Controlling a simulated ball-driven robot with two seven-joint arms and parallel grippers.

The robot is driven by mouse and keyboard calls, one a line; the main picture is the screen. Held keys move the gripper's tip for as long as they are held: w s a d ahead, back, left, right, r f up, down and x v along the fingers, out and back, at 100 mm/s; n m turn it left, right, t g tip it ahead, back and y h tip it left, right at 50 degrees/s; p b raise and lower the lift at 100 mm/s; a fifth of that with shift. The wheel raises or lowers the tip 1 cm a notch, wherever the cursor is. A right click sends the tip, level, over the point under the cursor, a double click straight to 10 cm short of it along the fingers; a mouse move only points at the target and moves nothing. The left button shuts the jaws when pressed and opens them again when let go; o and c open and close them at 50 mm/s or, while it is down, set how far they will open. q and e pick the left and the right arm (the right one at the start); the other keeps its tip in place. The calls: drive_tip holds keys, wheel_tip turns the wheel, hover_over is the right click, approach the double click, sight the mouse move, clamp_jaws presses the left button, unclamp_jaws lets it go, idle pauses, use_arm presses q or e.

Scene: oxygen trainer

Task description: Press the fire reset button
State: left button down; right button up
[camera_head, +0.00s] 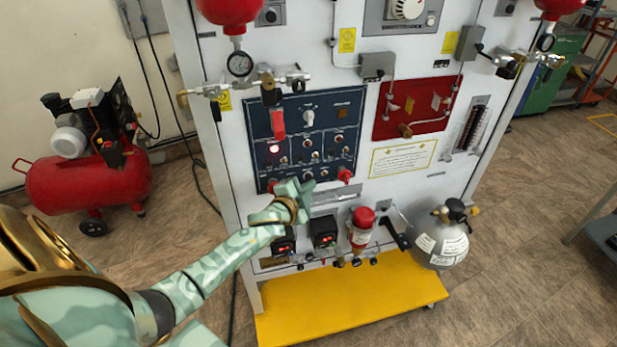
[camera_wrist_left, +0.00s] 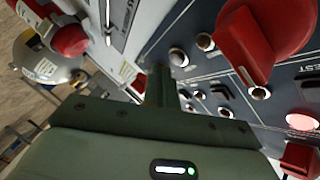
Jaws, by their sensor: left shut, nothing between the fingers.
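The dark blue control panel (camera_head: 333,128) is on the front of the white trainer, with several small buttons and switches. I cannot read which one is the fire reset button. My left gripper (camera_head: 304,188) is shut and empty at the panel's lower edge. In the left wrist view its closed fingers (camera_wrist_left: 160,78) point at the panel, close to a round metal-rimmed button (camera_wrist_left: 178,57); I cannot tell whether they touch it. Another round button (camera_wrist_left: 205,42) is beside that one. My right gripper is not in view.
A red handle (camera_wrist_left: 262,40) stands out from the panel close to the fingers. A red-capped cylinder (camera_head: 361,232) and a grey oxygen bottle (camera_head: 440,240) are lower right. A yellow base (camera_head: 350,305) juts out below. A red compressor (camera_head: 88,182) stands at the left.

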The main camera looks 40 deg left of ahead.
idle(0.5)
use_arm(q)
drive_tip(key=shift+w+a, duration=0.25)
drive_tip(key=shift+a, duration=0.05)
drive_tip(key=shift+w+a, duration=0.25)
drive_tip(key=shift+a, duration=0.05)
idle(0.6)
drive_tip(key=shift+s+d, duration=0.1)
idle(0.4)
drive_tip(key=shift+s+d+p, duration=0.3)
drive_tip(key=shift+s+d, duration=0.15)
drive_tip(key=shift+d, duration=0.05)
drive_tip(key=s+d+p, duration=0.1)
drive_tip(key=s+d, duration=0.2)
drive_tip(key=shift+s+d, duration=0.1)
drive_tip(key=shift+d, duration=0.3)
